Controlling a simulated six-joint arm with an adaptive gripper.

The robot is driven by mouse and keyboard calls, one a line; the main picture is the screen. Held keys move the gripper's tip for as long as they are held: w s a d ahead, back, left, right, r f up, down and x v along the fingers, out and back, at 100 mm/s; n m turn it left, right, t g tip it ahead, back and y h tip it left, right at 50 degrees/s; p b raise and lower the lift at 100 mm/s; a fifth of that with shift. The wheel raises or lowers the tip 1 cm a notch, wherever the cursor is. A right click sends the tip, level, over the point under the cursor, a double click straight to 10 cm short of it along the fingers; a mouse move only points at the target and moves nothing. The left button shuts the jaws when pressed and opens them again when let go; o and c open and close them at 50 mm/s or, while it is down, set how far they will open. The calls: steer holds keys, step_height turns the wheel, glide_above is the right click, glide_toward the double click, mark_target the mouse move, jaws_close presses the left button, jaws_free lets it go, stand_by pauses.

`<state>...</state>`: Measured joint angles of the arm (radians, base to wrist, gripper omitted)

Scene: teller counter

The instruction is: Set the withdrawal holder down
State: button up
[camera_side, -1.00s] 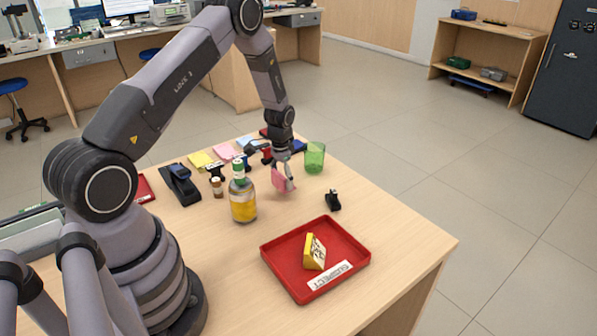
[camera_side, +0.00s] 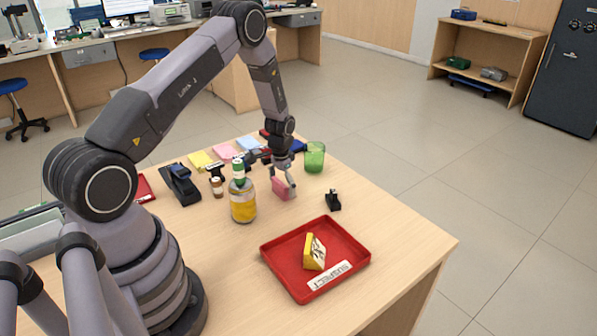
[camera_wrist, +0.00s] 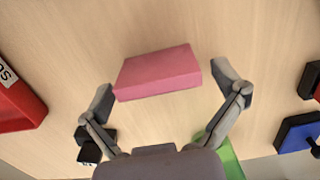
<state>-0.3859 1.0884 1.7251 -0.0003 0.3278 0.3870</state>
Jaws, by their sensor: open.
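A pink block (camera_side: 282,189), which I take for the withdrawal holder, rests on the wooden table, right of the yellow bottle. In the wrist view the pink block (camera_wrist: 158,72) lies between my spread fingers with a gap on each side. Its face shows no readable label. My gripper (camera_side: 284,180) is low over the table around the block. In the wrist view my gripper (camera_wrist: 163,84) is open, and nothing is clamped in it.
A yellow bottle (camera_side: 243,206) stands left of the block. A green cup (camera_side: 315,157) is behind right, and a small black object (camera_side: 333,200) is to the right. Bare table lies between.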

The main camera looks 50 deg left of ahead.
steer(key=s+d+r+t, duration=0.1)
steer(key=s+d+r, duration=0.15)
steer(key=r, duration=1.15)
steer(key=s+d+r+t, duration=0.1)
steer(key=d+r, duration=0.3)
steer(key=r, duration=1)
steer(key=s+d+r+t, duration=0.2)
steer(key=s+d+r, duration=0.4)
steer(key=s+r, duration=0.35)
steer(key=s+d+r, duration=0.1)
steer(key=s+d, duration=0.1)
steer(key=s, duration=0.5)
steer(key=s+d+r+t, duration=0.1)
steer(key=s+d, duration=0.1)
steer(key=s, duration=0.4)
steer(key=shift+s+d+r+t, duration=0.25)
steer(key=shift+s+r+t, duration=0.05)
steer(key=shift+s+r, duration=0.1)
